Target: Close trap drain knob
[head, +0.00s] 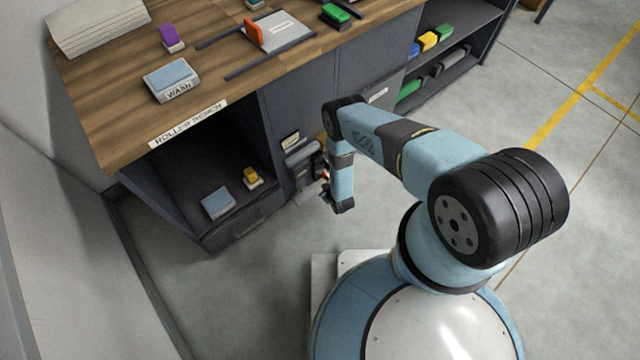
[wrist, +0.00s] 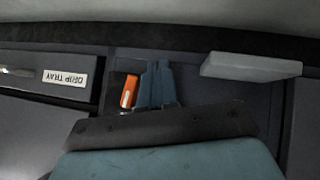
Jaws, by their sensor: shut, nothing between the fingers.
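A small orange piece with a white mark, which looks like the drain knob (wrist: 130,91), is beside my gripper (wrist: 156,67) in the wrist view, just left of its fingers. The fingers are shut and empty; I cannot tell whether they touch the orange piece. In the head view, a grey cylindrical unit, apparently the trap (head: 301,160), is on the bench's front under a small label. A bit of red-orange (head: 325,173) shows beside it, partly hidden by my arm. My gripper (head: 326,194) is low by this unit, mostly hidden behind my wrist.
A drip tray label (wrist: 57,77) and a pale grey slab (wrist: 250,67) flank the fingers in the wrist view. The bench (head: 120,130) has an open lower bay holding a blue-grey pad (head: 218,203) and a yellow block (head: 252,177). Floor in front is clear.

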